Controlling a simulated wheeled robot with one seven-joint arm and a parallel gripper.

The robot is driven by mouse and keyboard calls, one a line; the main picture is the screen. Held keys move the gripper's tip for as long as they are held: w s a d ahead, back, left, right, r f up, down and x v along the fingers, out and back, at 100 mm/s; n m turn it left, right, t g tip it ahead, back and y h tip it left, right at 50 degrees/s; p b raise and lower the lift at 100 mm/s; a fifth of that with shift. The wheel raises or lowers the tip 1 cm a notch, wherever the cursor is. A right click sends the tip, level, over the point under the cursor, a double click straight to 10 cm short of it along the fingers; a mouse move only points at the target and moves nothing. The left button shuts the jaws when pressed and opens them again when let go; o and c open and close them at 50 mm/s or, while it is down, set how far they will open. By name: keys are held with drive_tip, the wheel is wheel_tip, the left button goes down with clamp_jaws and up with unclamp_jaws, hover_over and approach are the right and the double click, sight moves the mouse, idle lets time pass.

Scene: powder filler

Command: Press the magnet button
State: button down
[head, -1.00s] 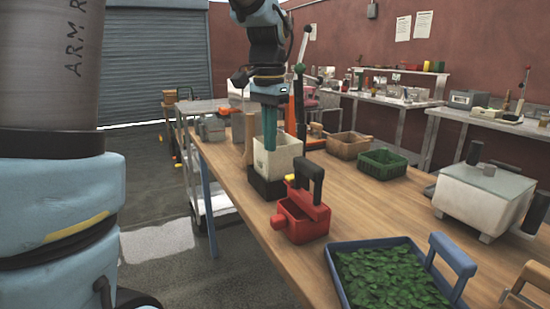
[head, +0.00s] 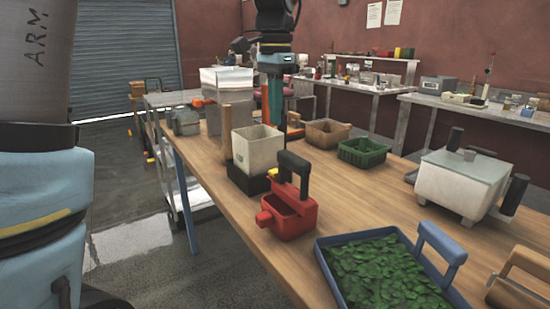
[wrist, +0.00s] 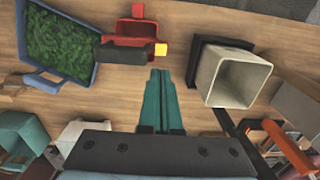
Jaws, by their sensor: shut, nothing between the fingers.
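No part is plainly marked as the magnet button. In the wrist view the red box (wrist: 131,30) is at the top, with the yellow block (wrist: 160,49) just above my fingertips. My gripper (head: 272,122) has teal fingers, shut and empty, pointing down just beyond the cream square bin (head: 257,150). In the wrist view my gripper (wrist: 160,73) lies between the red box and the cream bin (wrist: 225,78), apart from both.
A blue tray of green leaves (head: 322,262) is at the front. A brown basket (head: 327,134) and a green basket (head: 362,152) stand behind. A white lidded box (head: 462,187) is at right. The table is clear between the red box and the white box.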

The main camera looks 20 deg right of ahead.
sight(275, 172)
wheel_tip(275, 172, down, 11)
drive_tip(key=shift+r+p, duration=0.1)
drive_tip(key=shift+p, duration=1)
drive_tip(key=shift+f, duration=0.2)
drive_tip(key=shift+s+f+b, duration=0.15)
drive_tip(key=shift+f+b, duration=0.2)
drive_tip(key=shift+f, duration=0.65)
wheel_tip(275, 172, up, 5)
drive_tip(key=p, duration=0.4)
wheel_tip(275, 172, up, 10)
drive_tip(key=b, duration=0.2)
drive_tip(key=shift+f, duration=0.25)
